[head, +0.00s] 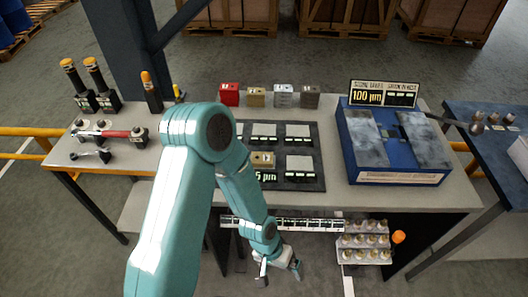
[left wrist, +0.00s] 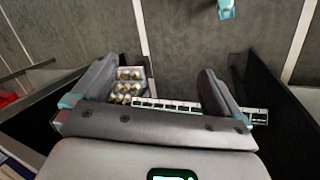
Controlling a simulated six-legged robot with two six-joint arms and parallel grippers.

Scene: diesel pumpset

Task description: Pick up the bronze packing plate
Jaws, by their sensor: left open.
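A row of small blocks stands at the back of the grey bench: a red one (head: 229,94), a brass-yellow one (head: 256,97), a silver one (head: 283,96) and a dark brownish one (head: 309,97). Another brass-coloured block (head: 263,160) sits on the black mat (head: 312,183). I cannot tell for sure which is the bronze packing plate. My left gripper (head: 280,270) is low in front of the bench's front edge, well away from the blocks. In the left wrist view its fingers (left wrist: 155,80) are apart with nothing between them. My right gripper is not in view.
A blue box (head: 350,147) with grey plates and a "100 µm" sign (head: 385,93) stands right of the mat. A rack of bottles (head: 364,240) and a marked white strip (head: 290,224) are below the bench front. Tools with a red handle (head: 115,134) lie at left.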

